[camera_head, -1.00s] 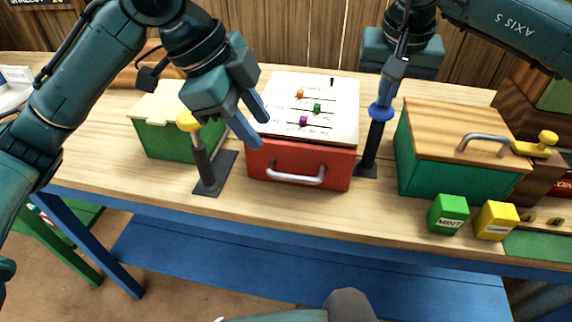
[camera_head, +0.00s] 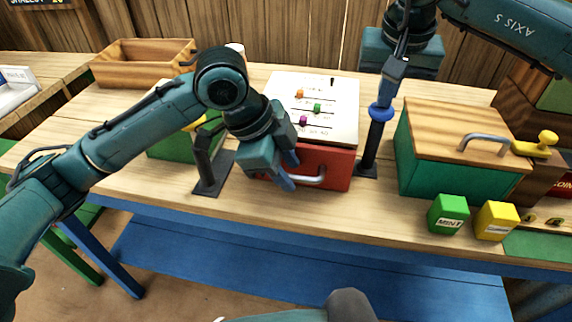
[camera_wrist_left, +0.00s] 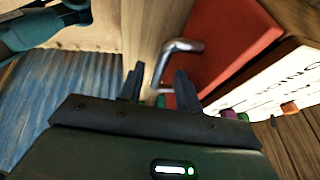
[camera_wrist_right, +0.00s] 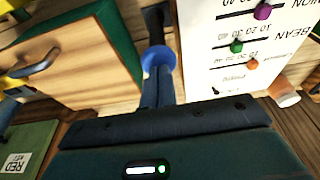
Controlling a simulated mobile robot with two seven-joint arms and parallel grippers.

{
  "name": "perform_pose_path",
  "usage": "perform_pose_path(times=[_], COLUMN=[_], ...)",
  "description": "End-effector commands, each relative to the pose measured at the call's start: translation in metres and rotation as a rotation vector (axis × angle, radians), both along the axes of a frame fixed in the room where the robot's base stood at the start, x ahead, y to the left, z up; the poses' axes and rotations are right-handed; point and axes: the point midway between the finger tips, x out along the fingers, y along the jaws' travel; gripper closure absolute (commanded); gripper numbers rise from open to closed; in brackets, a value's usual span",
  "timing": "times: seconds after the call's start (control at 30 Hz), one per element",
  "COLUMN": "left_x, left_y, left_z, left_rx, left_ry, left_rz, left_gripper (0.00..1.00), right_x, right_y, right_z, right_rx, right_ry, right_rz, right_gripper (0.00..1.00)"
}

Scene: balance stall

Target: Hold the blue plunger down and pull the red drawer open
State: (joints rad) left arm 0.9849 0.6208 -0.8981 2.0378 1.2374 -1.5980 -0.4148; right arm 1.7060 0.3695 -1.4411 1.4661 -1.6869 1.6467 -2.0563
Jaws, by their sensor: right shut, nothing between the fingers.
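The red drawer (camera_head: 338,168) sits at the front of a white-topped box, with a silver handle (camera_head: 316,182) on its face; it looks closed. My left gripper (camera_head: 290,172) is open at the drawer front. In the left wrist view the red drawer front (camera_wrist_left: 225,38) and handle (camera_wrist_left: 168,62) lie just ahead of the open fingers (camera_wrist_left: 160,88), which are not closed on the handle. The blue plunger (camera_head: 380,112) stands on a dark post right of the box. My right gripper (camera_head: 386,98) is shut, its fingertips on the plunger's blue top (camera_wrist_right: 157,58).
A second post (camera_head: 207,172) stands left of the drawer, its yellow top mostly behind my left arm. A green box with wooden lid (camera_head: 455,135) is right of the blue plunger. Green (camera_head: 448,213) and yellow (camera_head: 496,220) blocks sit near the front edge.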

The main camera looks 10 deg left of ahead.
Motion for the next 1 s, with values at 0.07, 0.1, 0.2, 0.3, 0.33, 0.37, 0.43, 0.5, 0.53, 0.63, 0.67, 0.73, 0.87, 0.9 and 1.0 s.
perform_pose_path(times=[0.07, 0.1, 0.2, 0.3, 0.33, 0.37, 0.43, 0.5, 0.53, 0.63, 0.67, 0.73, 0.87, 0.9, 1.0], left_x=[0.0, 0.0, 0.0, 0.0, 0.0, 0.0, 0.0, 0.0, 0.0, 0.0, 0.0, 0.0, 0.0, -0.002, -0.014], left_y=[0.0, 0.0, 0.0, 0.0, 0.0, 0.0, 0.0, 0.0, 0.0, 0.0, 0.0, 0.0, 0.0, 0.001, 0.001], left_z=[0.0, 0.0, 0.0, 0.0, 0.0, 0.0, 0.0, 0.0, 0.0, 0.0, 0.0, 0.0, 0.0, 0.0, 0.0], left_rx=[0.0, 0.0, 0.0, 0.0, 0.0, 0.0, 0.0, 0.0, 0.0, 0.0, 0.0, 0.0, 0.0, 0.001, 0.001], left_ry=[0.0, 0.0, 0.0, 0.0, 0.0, 0.0, 0.0, 0.0, 0.0, 0.0, 0.0, 0.0, 0.0, 0.0, 0.0], left_rz=[0.0, 0.0, 0.001, 0.001, 0.001, 0.001, 0.001, 0.001, 0.001, 0.001, 0.001, 0.001, 0.001, 0.001, -0.001], left_gripper=[0.68, 0.71, 0.8, 0.88, 0.9, 0.93, 0.98, 1.0, 1.0, 1.0, 1.0, 1.0, 1.0, 1.0, 1.0], right_x=[0.0, 0.0, 0.0, 0.0, 0.0, 0.0, 0.0, 0.0, 0.0, 0.0, 0.0, 0.0, 0.0, 0.0, 0.0], right_y=[0.0, 0.0, 0.0, 0.0, 0.0, 0.0, 0.0, 0.0, 0.0, 0.0, 0.0, 0.0, 0.0, 0.0, 0.0], right_z=[-0.001, -0.001, -0.001, -0.001, -0.001, -0.001, -0.001, -0.001, -0.001, -0.001, -0.001, -0.001, -0.001, -0.001, -0.001], right_rx=[-0.001, -0.001, -0.001, -0.001, -0.001, -0.001, -0.001, -0.001, -0.001, -0.001, -0.001, -0.001, -0.001, -0.001, -0.001], right_ry=[0.002, 0.002, 0.002, 0.002, 0.002, 0.002, 0.002, 0.002, 0.002, 0.002, 0.002, 0.002, 0.002, 0.002, 0.002], right_rz=[0.0, 0.0, 0.0, 0.0, 0.0, 0.0, 0.0, 0.0, 0.0, 0.0, 0.0, 0.0, 0.0, 0.0, 0.0], right_gripper=[1.0, 1.0, 1.0, 1.0, 1.0, 1.0, 1.0, 1.0, 1.0, 1.0, 1.0, 1.0, 1.0, 1.0, 1.0])
